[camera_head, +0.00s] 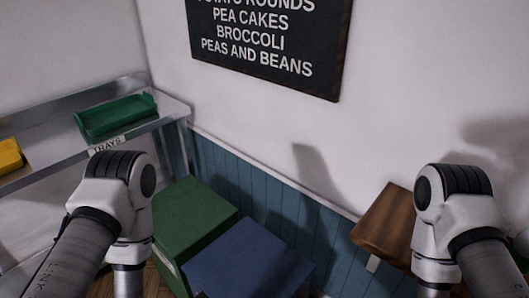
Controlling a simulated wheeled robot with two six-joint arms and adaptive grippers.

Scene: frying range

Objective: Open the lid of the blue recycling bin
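The blue recycling bin (248,262) stands low in the middle of the head view, at the bottom edge. Its flat blue top faces up and looks closed; its front and lower part are out of frame. My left arm comes in at the left and bends downward beside the green bin. My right arm comes in at the right, in front of a wooden surface. Both arms run down out of the bottom of the picture, so neither gripper shows.
A green bin (195,218) stands directly left of the blue one. A metal shelf (52,146) at the left holds a green tray (115,115) and a yellow tray (9,156). A wooden surface (388,222) juts from the wall at the right. A black menu board (268,68) hangs above.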

